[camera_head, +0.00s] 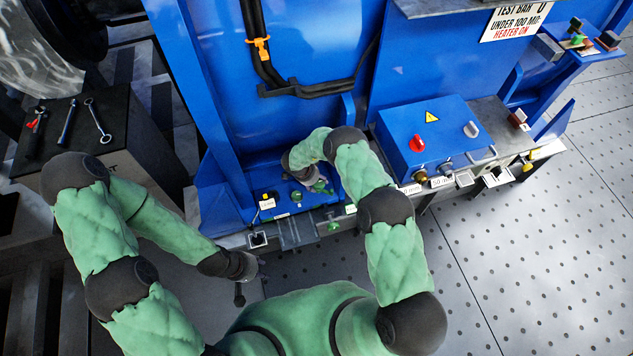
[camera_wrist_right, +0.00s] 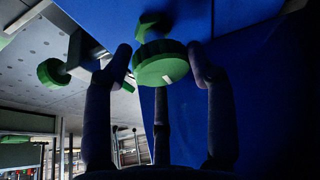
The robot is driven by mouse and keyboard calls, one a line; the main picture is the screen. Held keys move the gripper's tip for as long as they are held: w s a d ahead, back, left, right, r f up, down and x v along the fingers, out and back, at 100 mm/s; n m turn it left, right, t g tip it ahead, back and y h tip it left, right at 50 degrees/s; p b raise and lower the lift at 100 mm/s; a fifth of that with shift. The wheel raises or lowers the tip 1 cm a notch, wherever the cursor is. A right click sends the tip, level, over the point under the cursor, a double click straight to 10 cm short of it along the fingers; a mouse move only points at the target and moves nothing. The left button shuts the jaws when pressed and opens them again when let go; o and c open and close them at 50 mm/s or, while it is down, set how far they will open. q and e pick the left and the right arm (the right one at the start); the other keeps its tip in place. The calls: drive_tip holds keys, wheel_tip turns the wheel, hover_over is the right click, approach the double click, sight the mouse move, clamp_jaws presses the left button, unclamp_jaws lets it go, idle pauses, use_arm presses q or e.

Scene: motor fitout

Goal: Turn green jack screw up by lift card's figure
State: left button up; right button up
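In the right wrist view, a round green knob (camera_wrist_right: 160,64) with a white mark on its face sits between the fingers of my right gripper (camera_wrist_right: 162,72). The fingers are spread around it, with a narrow gap at the left; I cannot tell if any finger touches. In the head view my right gripper (camera_head: 303,168) is over the blue base, beside green parts (camera_head: 321,186) that it partly hides. My left gripper (camera_head: 243,274) hangs in front of the base, away from the knobs; its finger state is unclear. A small white label (camera_head: 267,203) has unreadable text; I cannot identify the lift card.
More green knobs (camera_head: 297,196) (camera_head: 333,226) are nearby. A blue control box (camera_head: 425,135) with a red knob stands at the right. A dark block (camera_head: 100,130) with tools is at the left. The grey floor (camera_head: 540,240) is clear at the right.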

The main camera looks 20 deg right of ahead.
drive_tip(key=shift+o, duration=0.5)
drive_tip(key=shift+w+a+f, duration=0.1)
drive_tip(key=shift+a, duration=0.15)
drive_tip(key=shift+d, duration=0.1)
drive_tip(key=shift+r, duration=0.35)
drive_tip(key=v, duration=1.1)
drive_tip(key=shift+r, duration=0.15)
idle(1.0)
drive_tip(key=s+d+n+t+y+p, duration=0.1)
drive_tip(key=s+d+n+t+p, duration=0.15)
drive_tip(key=s+d+n, duration=0.25)
drive_tip(key=s+a+r+n+g+y, duration=0.1)
drive_tip(key=s+a+n+y, duration=0.1)
drive_tip(key=s, duration=0.6)
drive_tip(key=s+a+r+n+g+y+p, duration=0.1)
drive_tip(key=s+a+n+y, duration=0.2)
drive_tip(key=s, duration=0.6)
drive_tip(key=s+a+r+n+g+y, duration=0.1)
drive_tip(key=s+a+n+y, duration=0.1)
drive_tip(key=s, duration=0.7)
drive_tip(key=shift+a+r+n, duration=0.25)
drive_tip(key=shift+a+n, duration=0.1)
drive_tip(key=shift+n, duration=0.15)
